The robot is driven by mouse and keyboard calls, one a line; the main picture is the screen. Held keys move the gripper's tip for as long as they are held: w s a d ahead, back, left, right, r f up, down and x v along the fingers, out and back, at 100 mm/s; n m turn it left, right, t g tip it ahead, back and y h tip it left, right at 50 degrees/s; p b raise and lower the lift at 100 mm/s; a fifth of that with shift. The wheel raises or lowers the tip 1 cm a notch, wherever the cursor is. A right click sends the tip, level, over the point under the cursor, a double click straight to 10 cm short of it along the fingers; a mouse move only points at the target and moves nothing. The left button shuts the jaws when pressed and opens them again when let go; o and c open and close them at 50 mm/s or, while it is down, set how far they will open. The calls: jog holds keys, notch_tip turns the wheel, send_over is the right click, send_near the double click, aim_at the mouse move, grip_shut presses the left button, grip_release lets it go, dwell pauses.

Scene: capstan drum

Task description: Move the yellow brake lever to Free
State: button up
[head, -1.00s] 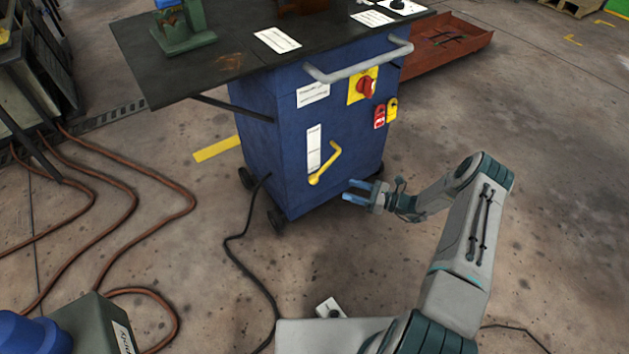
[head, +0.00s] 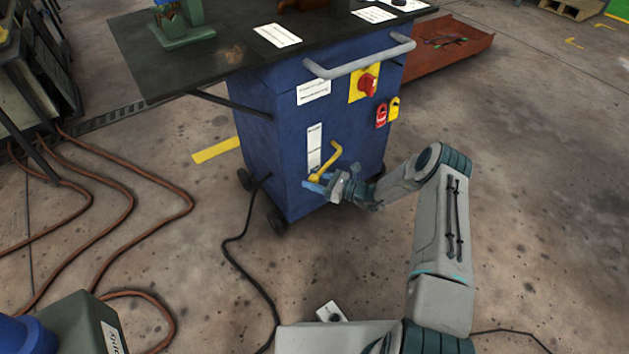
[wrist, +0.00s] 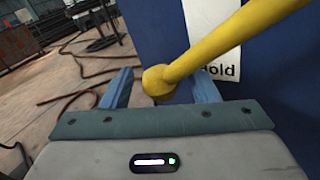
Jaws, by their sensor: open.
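The yellow brake lever (head: 326,162) is on the front of the blue cabinet (head: 272,150), slanting from its lower left end up to the right. In the wrist view the lever (wrist: 215,50) crosses the picture, its round knob end (wrist: 157,80) between my fingers. My gripper (head: 314,183) is open at the lever's lower end; it also shows in the wrist view (wrist: 162,88), with a blue finger on each side of the knob. I cannot tell whether a finger touches it. A white label (head: 314,147) stands beside the lever; in the wrist view it reads "old" at its lower end.
A grey handle bar (head: 360,60) runs across the cabinet's upper front. Below it are a red rotary switch (head: 368,85) and red and yellow tags (head: 381,115). A black cable (head: 240,250) and brown hoses (head: 130,180) lie on the floor. Open floor lies to the right.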

grip_shut()
jog(key=shift+s+a+r+m+y, duration=0.15)
jog(key=shift+a+r+m+y, duration=0.15)
jog(key=shift+r+m, duration=0.25)
notch_tip(320, 180, up, 14)
jog(key=m+t+p, duration=0.3)
jog(key=m+t, duration=0.6)
jog(key=m, duration=0.7)
jog(key=shift+w+d+f+t+p, duration=0.25)
jog(key=shift+d+t+p, duration=0.05)
jog(key=shift+t+p, duration=0.1)
grip_release()
jog(key=shift+d, duration=0.1)
